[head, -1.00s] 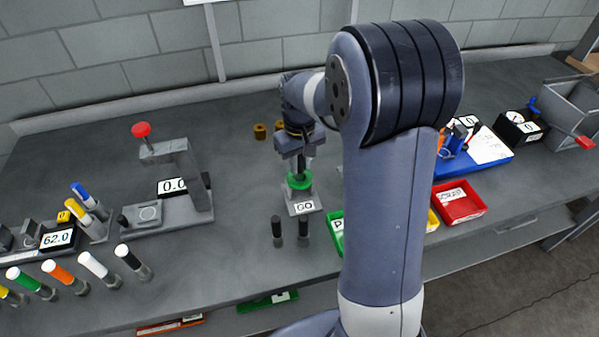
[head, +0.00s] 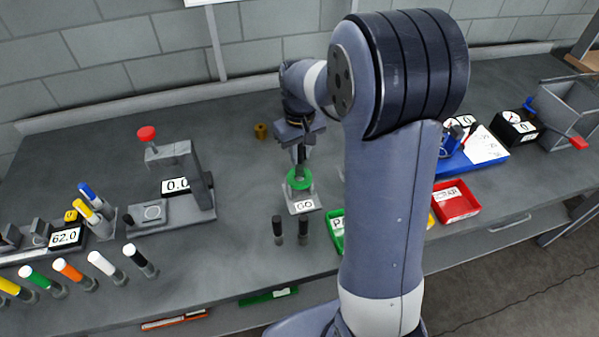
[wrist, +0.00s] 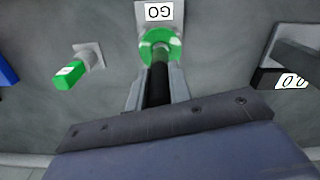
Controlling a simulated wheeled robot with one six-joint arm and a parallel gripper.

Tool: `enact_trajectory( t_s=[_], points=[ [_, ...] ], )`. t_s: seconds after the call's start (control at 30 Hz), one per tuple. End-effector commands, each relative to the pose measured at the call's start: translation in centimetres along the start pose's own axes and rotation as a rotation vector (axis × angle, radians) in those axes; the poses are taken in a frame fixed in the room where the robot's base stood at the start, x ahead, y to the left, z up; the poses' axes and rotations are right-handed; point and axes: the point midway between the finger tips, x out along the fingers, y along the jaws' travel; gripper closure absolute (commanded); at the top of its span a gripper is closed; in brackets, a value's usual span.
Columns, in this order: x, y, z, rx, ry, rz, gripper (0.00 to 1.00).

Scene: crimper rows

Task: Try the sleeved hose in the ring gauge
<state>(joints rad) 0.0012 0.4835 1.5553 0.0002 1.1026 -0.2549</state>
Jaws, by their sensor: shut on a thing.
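My gripper (head: 300,156) is shut on a black hose (wrist: 158,88), which shows between the fingers in the wrist view. The hose's far end has a grey-green look there, perhaps the sleeve. The ring gauge, a green ring (head: 299,179) on a grey plate marked GO (head: 304,205), stands below my gripper on the bench. In the wrist view the hose's far end overlaps the near part of the green ring (wrist: 148,40). I cannot tell whether the end is inside the ring or just above it.
Two dark upright pegs (head: 290,230) stand in front of the gauge. A green tray (head: 337,235) and a red tray (head: 456,203) lie to the right. A press with a red knob (head: 147,133) stands left.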

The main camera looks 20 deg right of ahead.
Motion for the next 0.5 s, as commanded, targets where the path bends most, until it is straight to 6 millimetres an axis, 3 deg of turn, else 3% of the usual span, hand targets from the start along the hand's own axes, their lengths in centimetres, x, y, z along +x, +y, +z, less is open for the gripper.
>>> enact_trajectory(
  t_s=[0.5],
  points=[
    [-2.3,0.0,0.0,0.000,0.001,0.000,1.00]
  ],
)
